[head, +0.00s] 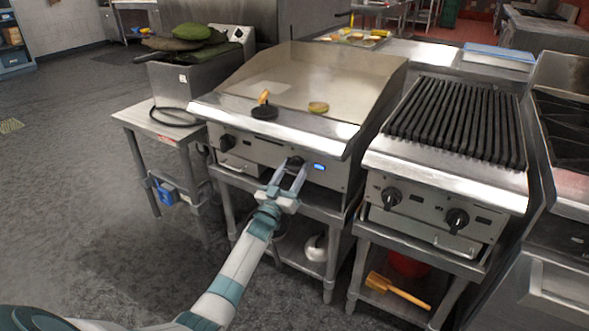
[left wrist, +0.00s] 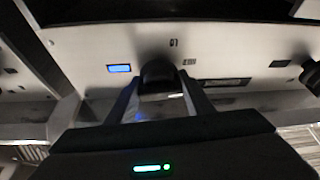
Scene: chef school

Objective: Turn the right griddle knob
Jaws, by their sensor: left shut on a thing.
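The flat griddle (head: 320,75) stands in the middle of the head view, with a steel front panel. Its right knob (head: 295,161) is black and sits beside a lit blue display (head: 319,167). My left gripper (head: 289,174) reaches up to the panel from below, its fingers on either side of this knob and shut on it. In the left wrist view the knob (left wrist: 157,75) shows dark between the two fingers, next to the blue display (left wrist: 119,68). The griddle's left knob (head: 227,143) is untouched. My right gripper is in neither view.
A ridged grill (head: 457,118) with two black knobs stands close on the right. A side table (head: 150,122) and a fryer-like unit (head: 195,80) stand on the left. A black-based press (head: 264,110) and a patty (head: 318,107) are on the griddle. The floor at left is clear.

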